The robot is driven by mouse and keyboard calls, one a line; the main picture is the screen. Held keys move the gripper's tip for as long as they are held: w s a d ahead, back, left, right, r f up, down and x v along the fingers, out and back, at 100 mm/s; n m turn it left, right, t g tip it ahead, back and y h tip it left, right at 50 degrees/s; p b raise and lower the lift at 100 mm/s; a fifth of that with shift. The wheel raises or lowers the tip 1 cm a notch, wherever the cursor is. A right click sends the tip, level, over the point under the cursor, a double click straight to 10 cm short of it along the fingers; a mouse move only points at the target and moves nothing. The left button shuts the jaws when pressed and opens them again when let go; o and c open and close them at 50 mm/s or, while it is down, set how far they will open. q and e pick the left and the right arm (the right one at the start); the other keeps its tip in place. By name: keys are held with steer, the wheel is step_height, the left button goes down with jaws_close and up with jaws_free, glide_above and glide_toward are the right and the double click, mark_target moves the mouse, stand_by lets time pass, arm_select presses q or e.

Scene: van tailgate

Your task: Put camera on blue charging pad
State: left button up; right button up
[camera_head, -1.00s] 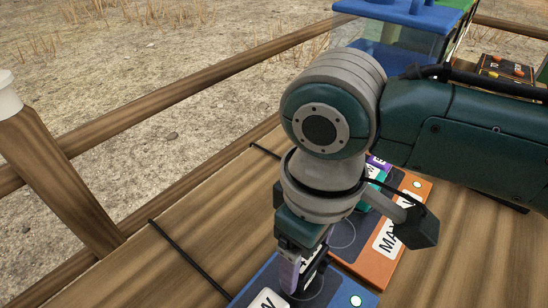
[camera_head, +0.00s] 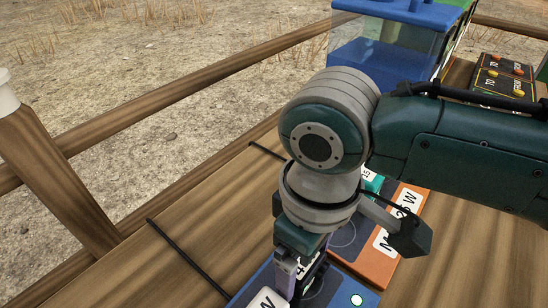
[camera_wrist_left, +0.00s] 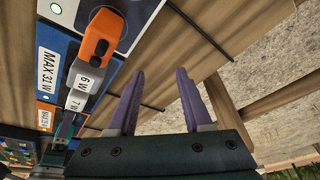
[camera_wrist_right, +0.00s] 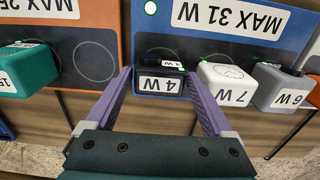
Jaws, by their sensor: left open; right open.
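The blue charging pad (camera_wrist_right: 215,46), labelled MAX 31 W, is at the top of the right wrist view and at the bottom of the head view (camera_head: 338,289). A black block marked 4 W (camera_wrist_right: 161,83), which may be the camera, sits at the pad's near edge. My right gripper (camera_wrist_right: 157,82) is open, one finger on each side of this block; contact is unclear. In the head view my right gripper (camera_head: 297,277) partly hides it. A white block marked 7 W (camera_wrist_right: 225,82) stands beside it. My left gripper (camera_wrist_left: 158,78) is open and empty.
A teal block (camera_wrist_right: 25,68) is on the orange pad (camera_wrist_right: 100,25). A clear blue-lidded bin (camera_head: 385,45) and a switch panel (camera_head: 503,80) are further back.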

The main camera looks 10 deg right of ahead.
step_height(320, 180, up, 12)
steer(key=p, duration=0.3)
steer(key=s+a+f+m+t+y, duration=0.1)
steer(key=s+a+f+m+y, duration=0.15)
steer(key=s, duration=0.35)
steer(key=s+d+m+t+h, duration=0.2)
steer(key=s+d, duration=0.4)
steer(key=d, duration=0.6)
steer(key=shift+r+m+t, duration=0.3)
steer(key=shift+r+m, duration=0.05)
steer(key=shift+m, duration=0.2)
steer(key=shift+s, duration=0.1)
step_height(320, 180, up, 46)
steer(key=p, duration=4.5)
steer(key=shift+f+p, duration=0.25)
steer(key=shift+p, duration=0.05)
steer(key=shift+a, duration=0.1)
